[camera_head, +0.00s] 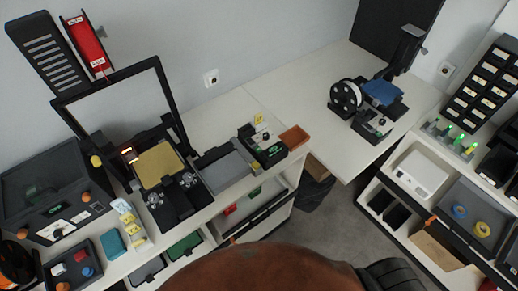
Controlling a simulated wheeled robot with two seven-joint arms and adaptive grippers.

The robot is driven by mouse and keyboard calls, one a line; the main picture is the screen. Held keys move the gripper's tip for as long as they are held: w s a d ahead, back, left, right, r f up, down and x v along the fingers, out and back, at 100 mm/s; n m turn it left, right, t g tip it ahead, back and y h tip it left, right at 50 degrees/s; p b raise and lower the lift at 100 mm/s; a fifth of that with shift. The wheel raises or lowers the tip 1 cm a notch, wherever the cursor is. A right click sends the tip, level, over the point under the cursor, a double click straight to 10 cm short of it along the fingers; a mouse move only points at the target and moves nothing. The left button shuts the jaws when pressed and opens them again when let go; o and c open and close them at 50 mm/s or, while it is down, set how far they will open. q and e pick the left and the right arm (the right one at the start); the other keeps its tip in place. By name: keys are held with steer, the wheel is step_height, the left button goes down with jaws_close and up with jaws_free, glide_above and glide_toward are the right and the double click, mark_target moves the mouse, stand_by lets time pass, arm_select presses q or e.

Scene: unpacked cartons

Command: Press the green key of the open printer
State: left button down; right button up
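An open-frame printer stands on the left bench, with a tall black frame (187,139) and a gold bed (158,165). A dark control box (262,147) with a small green patch (273,149) sits to the right of it, beside a grey plate. I cannot tell for sure whether this patch is the green key. A second, smaller open printer with a blue bed (382,93) stands on the right-hand table, with a small dark unit in front. Neither of my grippers is in view.
An enclosed dark machine (52,188) stands at far left. An orange tray (294,137) is right of the control box. A white spool (346,97) stands by the small printer. Small green lights (455,141) show at right. The white tabletop (300,88) is clear between printers.

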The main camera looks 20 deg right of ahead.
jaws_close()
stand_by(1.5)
